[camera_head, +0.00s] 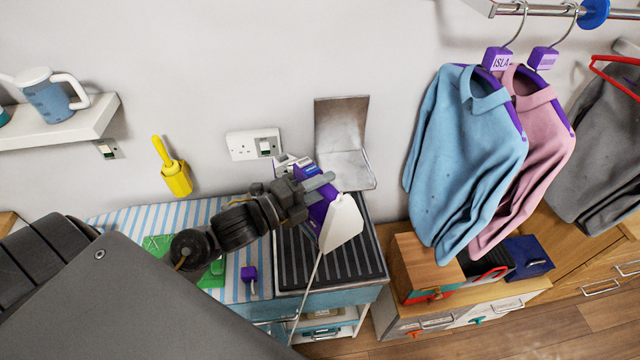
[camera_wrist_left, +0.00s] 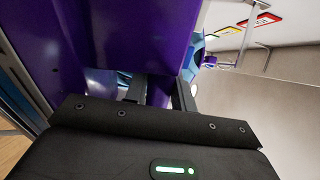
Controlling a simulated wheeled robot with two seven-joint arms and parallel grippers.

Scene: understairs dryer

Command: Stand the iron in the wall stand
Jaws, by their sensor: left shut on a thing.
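The purple and white iron (camera_head: 341,224) is in the grip of my left gripper (camera_head: 320,183), above the dark ribbed panel at the end of the ironing surface. Its pale face is turned toward the lower right and it is tilted. In the left wrist view the iron's purple body (camera_wrist_left: 140,40) fills the upper middle, with my left gripper's fingers (camera_wrist_left: 160,92) against it. The wall stand (camera_head: 341,125) is a bare metal bracket with an upright back plate and a lower shelf, just behind and above the iron. My right gripper is not in view.
A striped ironing surface (camera_head: 125,220) and dark ribbed panel (camera_head: 290,262) lie below. A wall socket (camera_head: 253,145) is left of the stand. A yellow holder (camera_head: 177,178) hangs farther left. A blue shirt (camera_head: 465,150) hangs close on the right. A cord trails down from the iron.

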